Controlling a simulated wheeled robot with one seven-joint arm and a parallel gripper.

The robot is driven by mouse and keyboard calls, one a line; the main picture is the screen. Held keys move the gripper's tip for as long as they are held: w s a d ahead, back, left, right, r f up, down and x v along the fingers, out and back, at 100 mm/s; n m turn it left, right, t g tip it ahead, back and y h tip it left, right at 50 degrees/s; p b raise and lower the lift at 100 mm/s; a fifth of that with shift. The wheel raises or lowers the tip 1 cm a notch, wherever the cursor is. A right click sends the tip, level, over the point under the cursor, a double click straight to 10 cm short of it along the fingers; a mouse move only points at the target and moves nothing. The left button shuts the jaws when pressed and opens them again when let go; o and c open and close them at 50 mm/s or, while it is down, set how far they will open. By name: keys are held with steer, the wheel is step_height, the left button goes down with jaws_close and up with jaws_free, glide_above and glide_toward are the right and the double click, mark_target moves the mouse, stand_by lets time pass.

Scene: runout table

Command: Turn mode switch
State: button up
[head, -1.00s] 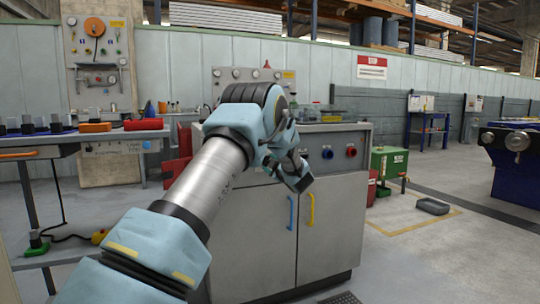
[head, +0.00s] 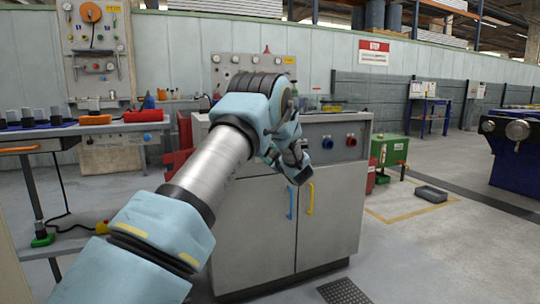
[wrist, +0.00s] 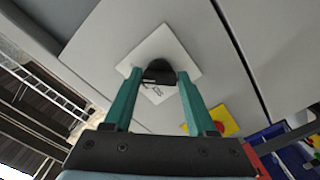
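The mode switch (wrist: 160,72) shows in the wrist view as a black, rounded knob on a tilted white square plate (wrist: 168,43) with small dark markings. My gripper (wrist: 160,76) has two green fingers standing apart, one on each side of the knob. The gap between the fingertips and the knob is very small, and contact cannot be made out. In the head view my gripper (head: 299,172) is in front of the grey cabinet (head: 328,220); its fingers and the switch are hidden there.
A yellow plate with a red button (wrist: 222,122) sits close to the right finger in the wrist view. Blue bins (wrist: 285,150) lie beyond it. A workbench (head: 30,148) stands left, a green box (head: 390,150) right. Open floor lies at the right.

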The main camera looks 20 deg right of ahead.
steer(key=o, duration=0.4)
steer(key=s+d, duration=0.1)
steer(key=s, duration=0.9)
steer(key=shift+s+d+p, duration=0.15)
steer(key=shift+s+p, duration=0.2)
